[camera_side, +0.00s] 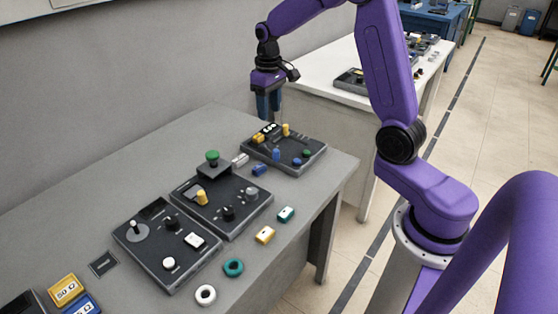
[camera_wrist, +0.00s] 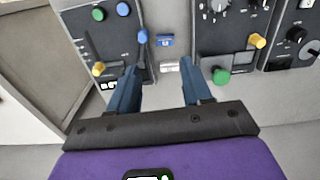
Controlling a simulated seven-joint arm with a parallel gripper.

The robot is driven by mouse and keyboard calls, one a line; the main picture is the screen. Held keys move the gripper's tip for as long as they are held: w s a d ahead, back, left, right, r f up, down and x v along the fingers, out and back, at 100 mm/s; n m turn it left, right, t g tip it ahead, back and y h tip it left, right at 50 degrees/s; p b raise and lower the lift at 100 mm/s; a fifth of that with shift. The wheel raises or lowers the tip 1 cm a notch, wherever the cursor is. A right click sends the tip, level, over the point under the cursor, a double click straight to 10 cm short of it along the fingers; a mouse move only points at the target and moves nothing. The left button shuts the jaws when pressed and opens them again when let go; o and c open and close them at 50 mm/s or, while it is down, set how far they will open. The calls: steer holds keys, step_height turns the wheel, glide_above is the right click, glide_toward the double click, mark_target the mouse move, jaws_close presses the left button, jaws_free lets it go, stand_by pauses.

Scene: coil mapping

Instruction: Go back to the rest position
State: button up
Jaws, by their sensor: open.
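My gripper (camera_side: 268,104) hangs pointing down above the back edge of the grey table, at the near end of the far panel. It is open and empty, with its two blue fingers apart in the wrist view (camera_wrist: 158,68). Below it lies the dark panel (camera_side: 313,161) with yellow pegs, a blue peg and green and blue knobs. A white block (camera_side: 240,160) and a blue block (camera_side: 260,170) lie beside that panel. In the wrist view the white block (camera_wrist: 170,66) appears between the fingertips, with the blue block (camera_wrist: 165,41) beyond it.
Two more dark panels stand on the table (camera_side: 130,175), with a green button (camera_side: 212,157) on a raised box. A white table stands behind.

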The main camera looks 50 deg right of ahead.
steer(key=s+a+r+n, duration=0.2)
steer(key=s+a+n, duration=0.4)
steer(key=s+a, duration=0.7)
steer(key=s+a+n, duration=0.1)
steer(key=s+n, duration=0.5)
steer(key=s, duration=1.3)
steer(key=shift+s+f, duration=0.2)
steer(key=shift+a, duration=0.1)
